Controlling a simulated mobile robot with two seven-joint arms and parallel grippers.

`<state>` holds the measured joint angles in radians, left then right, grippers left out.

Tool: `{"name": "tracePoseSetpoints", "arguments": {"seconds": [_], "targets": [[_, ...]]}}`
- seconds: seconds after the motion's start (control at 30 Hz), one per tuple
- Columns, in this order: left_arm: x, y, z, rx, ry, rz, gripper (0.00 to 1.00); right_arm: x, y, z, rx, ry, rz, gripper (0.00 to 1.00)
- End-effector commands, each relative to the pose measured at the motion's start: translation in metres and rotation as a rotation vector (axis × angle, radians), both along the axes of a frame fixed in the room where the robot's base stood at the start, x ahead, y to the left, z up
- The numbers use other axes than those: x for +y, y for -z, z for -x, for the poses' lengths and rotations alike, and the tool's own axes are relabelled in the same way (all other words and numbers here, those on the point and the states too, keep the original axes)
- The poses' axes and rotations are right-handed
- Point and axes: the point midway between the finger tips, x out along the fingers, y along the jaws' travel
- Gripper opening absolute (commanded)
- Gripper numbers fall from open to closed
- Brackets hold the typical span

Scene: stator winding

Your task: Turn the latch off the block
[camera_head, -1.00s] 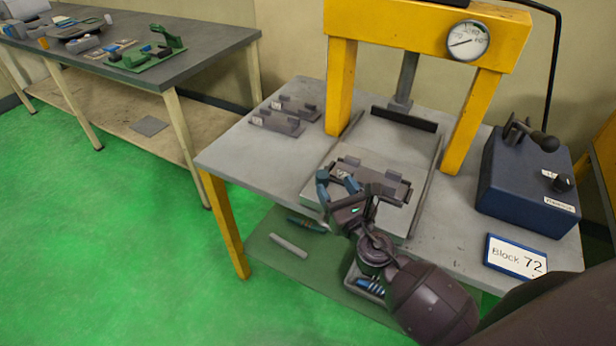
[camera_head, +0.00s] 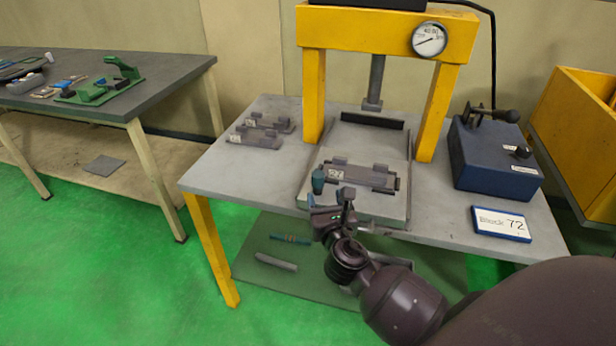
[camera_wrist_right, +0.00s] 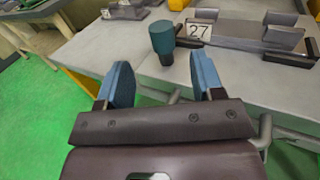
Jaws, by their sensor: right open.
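The grey block (camera_head: 360,177), tagged 27, lies on the press plate (camera_head: 375,209); it also shows at the top right of the right wrist view (camera_wrist_right: 237,33). A teal knob (camera_head: 318,180) stands upright on a dark stem at the block's left front corner. It looks like the latch's handle; in the right wrist view (camera_wrist_right: 161,38) it is just beyond my fingertips. A black bar (camera_wrist_right: 291,56) runs along the block's right front. My right gripper (camera_head: 331,203) is open and empty in front of the knob, its blue fingers (camera_wrist_right: 163,75) apart and not touching it. My left gripper is out of view.
The yellow press frame (camera_head: 313,95) stands behind the plate. Two grey blocks (camera_head: 255,138) lie at the table's back left. A blue control box (camera_head: 490,160) and a Block 72 sign (camera_head: 501,224) are on the right. The table's left front is bare.

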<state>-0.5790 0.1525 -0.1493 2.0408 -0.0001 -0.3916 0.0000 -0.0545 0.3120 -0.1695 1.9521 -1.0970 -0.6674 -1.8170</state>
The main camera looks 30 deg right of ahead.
Motion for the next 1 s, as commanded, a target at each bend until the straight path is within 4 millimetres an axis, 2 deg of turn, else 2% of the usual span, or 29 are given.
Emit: {"name": "tracePoseSetpoints", "arguments": {"seconds": [0.17, 0.27, 0.7, 1.0], "targets": [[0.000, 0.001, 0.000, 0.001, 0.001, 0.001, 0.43, -0.004, 0.000, -0.007, 0.003, 0.005, 0.000, 0.61], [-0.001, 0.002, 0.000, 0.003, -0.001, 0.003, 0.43, -0.008, 0.000, -0.018, 0.003, 0.004, 0.001, 0.61], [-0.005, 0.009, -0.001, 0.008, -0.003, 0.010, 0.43, -0.036, 0.002, -0.083, 0.004, 0.003, -0.001, 0.61], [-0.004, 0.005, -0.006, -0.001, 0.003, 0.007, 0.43, -0.043, 0.001, -0.099, 0.004, 0.003, -0.001, 0.61]]}}
